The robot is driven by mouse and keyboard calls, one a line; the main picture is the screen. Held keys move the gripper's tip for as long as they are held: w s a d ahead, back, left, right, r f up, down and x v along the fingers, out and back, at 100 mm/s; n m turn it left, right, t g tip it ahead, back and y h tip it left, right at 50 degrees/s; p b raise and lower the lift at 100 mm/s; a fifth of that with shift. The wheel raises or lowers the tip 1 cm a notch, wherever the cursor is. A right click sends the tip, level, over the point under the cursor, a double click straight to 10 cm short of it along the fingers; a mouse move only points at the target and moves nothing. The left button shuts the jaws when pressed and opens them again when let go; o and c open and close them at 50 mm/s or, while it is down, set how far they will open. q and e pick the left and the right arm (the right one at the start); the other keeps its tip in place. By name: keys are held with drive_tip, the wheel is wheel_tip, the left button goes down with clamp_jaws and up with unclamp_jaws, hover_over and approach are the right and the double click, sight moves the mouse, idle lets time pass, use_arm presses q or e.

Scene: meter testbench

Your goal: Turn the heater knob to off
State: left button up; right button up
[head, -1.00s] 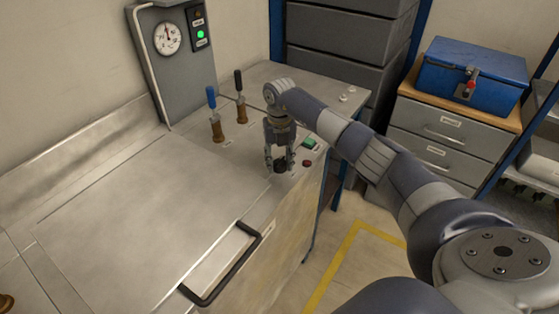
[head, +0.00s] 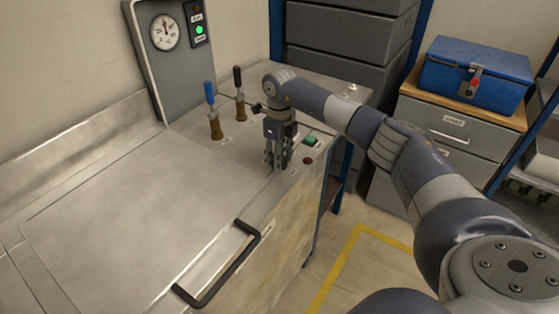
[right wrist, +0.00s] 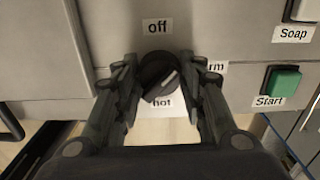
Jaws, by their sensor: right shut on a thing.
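The heater knob (right wrist: 158,76) is black and round, with a pale pointer line set slantwise between the "warm" and "hot" sides. The "off" label (right wrist: 157,26) is above it in the right wrist view, "hot" (right wrist: 162,103) is below, and a partly covered "warm" label (right wrist: 217,67) is at right. My right gripper (head: 278,166) points down at the bench's front right corner. Its fingers (right wrist: 160,88) are shut on the knob, one on each side. In the head view the fingers hide the knob. My left gripper is not in view.
A green start button (head: 310,141) and a red button (head: 308,161) sit just right of the gripper. Blue-handled (head: 213,112) and black-handled (head: 239,95) levers stand behind it. A gauge panel (head: 172,62) shows a green light. A black handle (head: 220,268) fronts the lid.

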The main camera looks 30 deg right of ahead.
drive_tip(key=n+b, duration=0.1)
drive_tip(key=n, duration=0.3)
drive_tip(key=shift+f+n, duration=0.1)
drive_tip(key=shift+n, duration=0.2)
drive_tip(key=shift+n+b, duration=0.6)
drive_tip(key=shift+n, duration=1.4)
drive_tip(key=o, duration=1.1)
drive_tip(key=shift+r, duration=0.25)
wheel_tip(320, 180, up, 12)
drive_tip(key=shift+f, duration=0.15)
